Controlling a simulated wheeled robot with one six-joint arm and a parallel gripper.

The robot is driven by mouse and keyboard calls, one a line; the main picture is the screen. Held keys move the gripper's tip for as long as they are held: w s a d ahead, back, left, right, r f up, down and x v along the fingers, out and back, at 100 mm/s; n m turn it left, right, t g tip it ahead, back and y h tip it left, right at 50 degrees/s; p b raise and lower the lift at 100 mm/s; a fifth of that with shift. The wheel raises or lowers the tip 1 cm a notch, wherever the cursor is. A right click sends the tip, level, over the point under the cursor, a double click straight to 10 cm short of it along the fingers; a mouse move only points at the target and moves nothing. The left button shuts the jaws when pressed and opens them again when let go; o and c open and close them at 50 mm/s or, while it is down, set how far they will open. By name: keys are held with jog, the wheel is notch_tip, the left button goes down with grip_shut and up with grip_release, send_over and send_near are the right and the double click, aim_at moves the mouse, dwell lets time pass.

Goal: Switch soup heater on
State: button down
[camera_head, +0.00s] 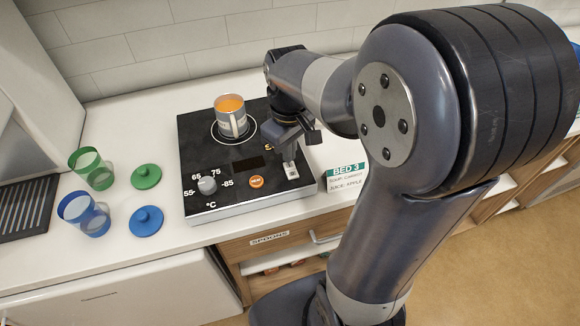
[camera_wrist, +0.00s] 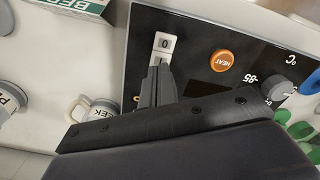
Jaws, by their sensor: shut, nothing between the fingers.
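The soup heater is a black-topped unit (camera_head: 219,148) on the counter. A mug of orange soup (camera_head: 231,117) stands on its ring. My gripper (camera_head: 288,155) is shut and empty, over the white rocker switch (camera_head: 291,171) at the heater's front right. The wrist view shows the switch (camera_wrist: 163,44) with a "0" on its exposed end; my fingertips (camera_wrist: 157,65) are at its other end and hide part of it. I cannot tell whether they touch. The orange HEAT button (camera_head: 256,182) and grey temperature knob (camera_head: 207,185) are left of the switch. The heater's display (camera_head: 249,164) looks dark.
A green cup (camera_head: 92,168) and blue cup (camera_head: 84,214) stand left of the heater, with green (camera_head: 146,176) and blue (camera_head: 147,221) lids. A BED 3 card (camera_head: 346,176) stands close on the right. More mugs (camera_wrist: 98,113) show in the wrist view.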

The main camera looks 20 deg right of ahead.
jog(key=shift+f+b, duration=0.7)
jog(key=shift+f, duration=0.3)
dwell(0.6)
jog(key=shift+r, duration=0.15)
notch_tip(320, 180, up, 7)
jog(key=p, duration=0.6)
jog(key=shift+f, duration=0.2)
notch_tip(320, 180, down, 7)
jog(key=b, duration=0.6)
jog(key=shift+r, duration=0.15)
dwell(0.4)
